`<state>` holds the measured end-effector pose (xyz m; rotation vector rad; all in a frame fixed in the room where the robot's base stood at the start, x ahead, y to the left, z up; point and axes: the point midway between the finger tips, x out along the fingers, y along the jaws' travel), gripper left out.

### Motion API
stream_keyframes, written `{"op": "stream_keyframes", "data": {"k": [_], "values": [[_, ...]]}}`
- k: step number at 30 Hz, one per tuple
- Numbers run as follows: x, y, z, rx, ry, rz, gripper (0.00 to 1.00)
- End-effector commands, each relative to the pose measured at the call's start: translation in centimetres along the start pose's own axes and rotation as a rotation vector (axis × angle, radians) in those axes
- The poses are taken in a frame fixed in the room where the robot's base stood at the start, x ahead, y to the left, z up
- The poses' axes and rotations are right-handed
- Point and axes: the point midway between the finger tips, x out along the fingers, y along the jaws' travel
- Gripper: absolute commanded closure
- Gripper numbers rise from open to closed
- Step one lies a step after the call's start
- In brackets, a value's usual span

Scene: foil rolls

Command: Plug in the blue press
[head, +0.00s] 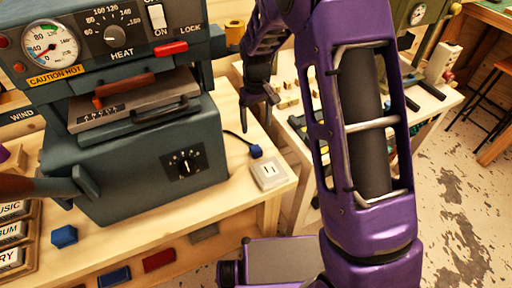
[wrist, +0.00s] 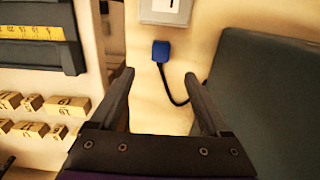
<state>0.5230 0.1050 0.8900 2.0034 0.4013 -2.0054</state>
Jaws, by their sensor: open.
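The press (head: 140,160), a dark blue-grey machine with dials, stands on the pale wooden bench at left. Its grey side fills the right of the wrist view (wrist: 275,95). A small blue plug (head: 256,151) on a dark cord lies on the bench beside the white outlet box (head: 269,174), apart from it. In the wrist view the plug (wrist: 161,50) lies just below the outlet (wrist: 165,10), whose top is cut off. My gripper (head: 260,111) is open and empty above the bench, behind the plug in the head view. In the wrist view the plug is beyond the fingertips, roughly centred between them.
A blue block (head: 64,236) lies on the bench at the front left. A second bench with several small wooden blocks (wrist: 65,105) stands across a narrow gap. The bench around the plug is clear, with the press close to one side.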

Motion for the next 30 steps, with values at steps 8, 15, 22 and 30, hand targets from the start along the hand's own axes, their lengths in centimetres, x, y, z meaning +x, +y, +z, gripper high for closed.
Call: {"op": "stream_keyframes", "data": {"k": [8, 15, 22, 30], "values": [[4.7, 0.0, 0.1, 0.0, -0.004, -0.001, 0.2], [6.5, 0.0, 0.0, -0.001, 0.0, 0.0, 0.2], [6.5, 0.0, 0.0, -0.001, 0.0, 0.0, 0.2], [8.6, -0.1, 0.2, -0.001, -0.003, 0.0, 0.2]]}}
